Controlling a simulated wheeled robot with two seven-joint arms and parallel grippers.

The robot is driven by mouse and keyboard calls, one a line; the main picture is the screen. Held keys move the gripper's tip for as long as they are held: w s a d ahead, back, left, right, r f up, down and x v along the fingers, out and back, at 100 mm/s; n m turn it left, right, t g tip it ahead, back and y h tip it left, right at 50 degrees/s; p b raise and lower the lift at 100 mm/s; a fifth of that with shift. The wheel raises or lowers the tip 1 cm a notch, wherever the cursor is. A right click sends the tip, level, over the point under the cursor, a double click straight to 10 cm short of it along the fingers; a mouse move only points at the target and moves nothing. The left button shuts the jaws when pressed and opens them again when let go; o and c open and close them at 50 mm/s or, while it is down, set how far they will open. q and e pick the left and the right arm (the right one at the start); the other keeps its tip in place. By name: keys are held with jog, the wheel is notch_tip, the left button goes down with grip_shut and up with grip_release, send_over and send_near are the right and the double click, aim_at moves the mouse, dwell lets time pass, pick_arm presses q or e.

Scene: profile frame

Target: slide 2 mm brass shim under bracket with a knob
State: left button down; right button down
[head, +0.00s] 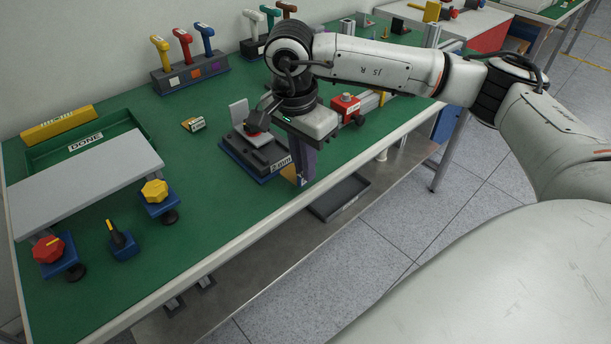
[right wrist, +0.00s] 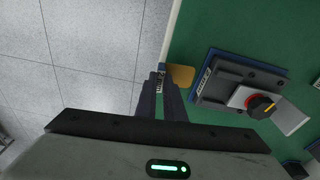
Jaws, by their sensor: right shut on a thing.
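The bracket fixture (head: 262,153) stands near the table's front edge, a dark block on a blue base labelled 2 mm, with an upright light plate (head: 238,113). In the right wrist view the fixture (right wrist: 212,88) is at the right, with a red and black knob (right wrist: 262,105) on top. My right gripper (head: 301,180) points down just right of the fixture. In the wrist view its fingers (right wrist: 163,84) are shut on the brass shim (right wrist: 181,75) by a labelled end. The shim's flat part juts toward the fixture, apparently just outside it. My left gripper is not in view.
Another labelled yellow piece (head: 194,124) lies behind the fixture. A red box (head: 347,106) stands right of it. Knobs on blue stands (head: 157,199), a grey panel (head: 88,180) and a DONE tray (head: 119,127) are at left. Green table between them is clear.

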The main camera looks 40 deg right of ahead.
jog(key=shift+w+d+f+m, duration=0.2)
jog(key=shift+d+m, duration=0.15)
jog(key=shift+m, duration=0.15)
jog(key=shift+w+a, duration=0.2)
jog(key=shift+w, duration=1.2)
jog(key=shift+w+a, duration=0.15)
jog(key=shift+w, duration=1.6)
jog(key=shift+w+a, duration=0.1)
jog(key=shift+w, duration=1.6)
dwell(0.4)
jog(key=c, duration=1.8)
grip_release()
jog(key=shift+r, duration=0.1)
notch_tip(320, 180, up, 10)
jog(key=a, duration=0.1)
jog(key=shift+a, duration=0.2)
jog(key=shift+s, duration=0.1)
